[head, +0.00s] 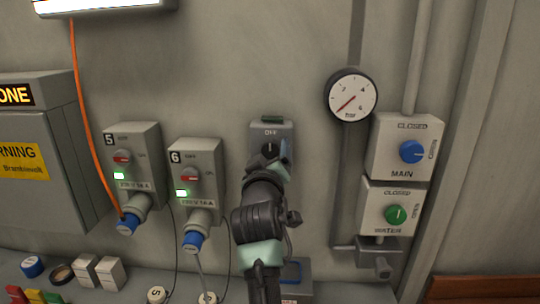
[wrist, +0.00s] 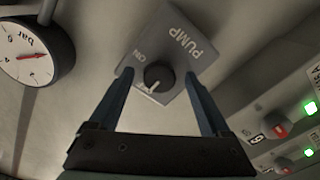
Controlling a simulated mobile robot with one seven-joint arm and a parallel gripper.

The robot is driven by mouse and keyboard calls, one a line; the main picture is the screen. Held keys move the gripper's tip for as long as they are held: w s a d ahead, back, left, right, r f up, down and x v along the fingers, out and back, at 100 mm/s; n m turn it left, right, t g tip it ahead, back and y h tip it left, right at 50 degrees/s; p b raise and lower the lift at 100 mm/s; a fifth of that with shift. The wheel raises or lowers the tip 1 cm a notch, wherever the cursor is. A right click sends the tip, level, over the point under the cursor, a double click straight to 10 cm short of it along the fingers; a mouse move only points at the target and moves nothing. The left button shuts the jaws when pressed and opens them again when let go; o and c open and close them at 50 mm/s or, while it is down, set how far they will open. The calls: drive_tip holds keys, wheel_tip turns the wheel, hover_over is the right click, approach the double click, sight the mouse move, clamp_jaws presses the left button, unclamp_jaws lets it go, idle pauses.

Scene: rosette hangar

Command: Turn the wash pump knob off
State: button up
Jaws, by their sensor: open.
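The wash pump box (head: 258,131) is a small grey box on the wall with OFF printed at its top. Its dark round knob (head: 269,149) has a white mark that appears to point up toward OFF. In the wrist view the box is turned over, with PUMP and ON readable, and the knob (wrist: 158,77) sits between the fingers. My gripper (wrist: 158,80) is open, one finger on each side of the knob; I cannot tell whether they touch it. My arm hides the lower part of the box in the head view.
Socket boxes 5 (head: 148,137) and 6 (head: 210,155) stand left. A gauge (head: 352,96) and the MAIN (head: 390,160) and green-knob (head: 378,226) valve boxes stand right. Bare wall lies between.

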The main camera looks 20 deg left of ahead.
drive_tip(key=shift+s, duration=0.1)
drive_tip(key=b+v, duration=0.3)
drive_tip(key=v, duration=0.9)
drive_tip(key=shift+s+b, duration=0.3)
drive_tip(key=shift+s, duration=0.1)
drive_tip(key=shift+d, duration=0.15)
drive_tip(key=s+d+r+m+t+h, duration=0.2)
drive_tip(key=s+d+r+m+t, duration=0.3)
drive_tip(key=s+d+r, duration=0.3)
drive_tip(key=s+d+r+m+t+h, duration=0.3)
drive_tip(key=s+d+r, duration=0.6)
drive_tip(key=r, duration=0.7)
drive_tip(key=shift+d+m+t, duration=0.2)
drive_tip(key=shift+m+t, duration=0.8)
drive_tip(key=shift+m, duration=0.1)
drive_tip(key=shift+s+f, duration=0.1)
